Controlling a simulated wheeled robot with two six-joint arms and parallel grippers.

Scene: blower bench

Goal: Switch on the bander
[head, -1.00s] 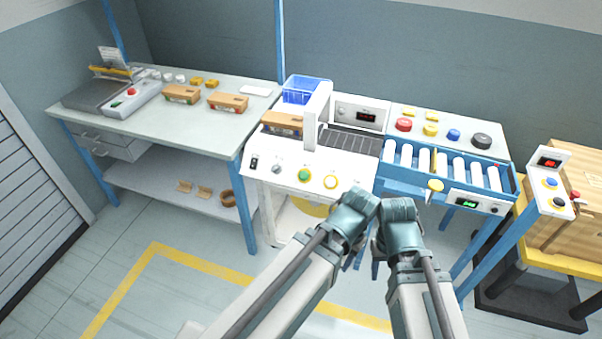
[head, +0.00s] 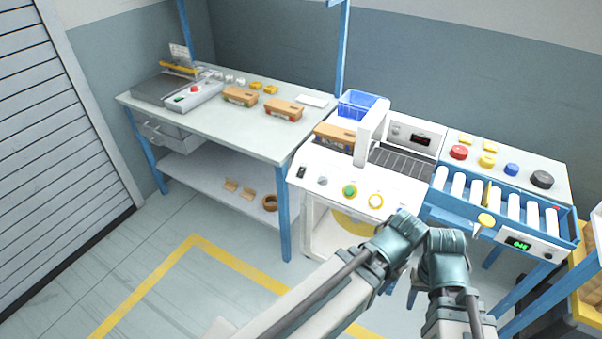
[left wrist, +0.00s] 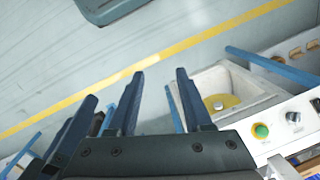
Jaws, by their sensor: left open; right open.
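The bander (head: 330,182) is a white machine with an arch, standing in the middle of the head view. My left gripper (left wrist: 159,75) is open and empty, apart from the panel. My right gripper (head: 447,262) is open, in front of the bander's right side; its fingertips are mostly hidden.
A bench (head: 225,120) with brown boxes stands left of the bander. A blue roller conveyor (head: 470,215) adjoins it on the right. A blue bin (head: 362,104) sits behind the arch. The floor (head: 140,270) at the front left is clear.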

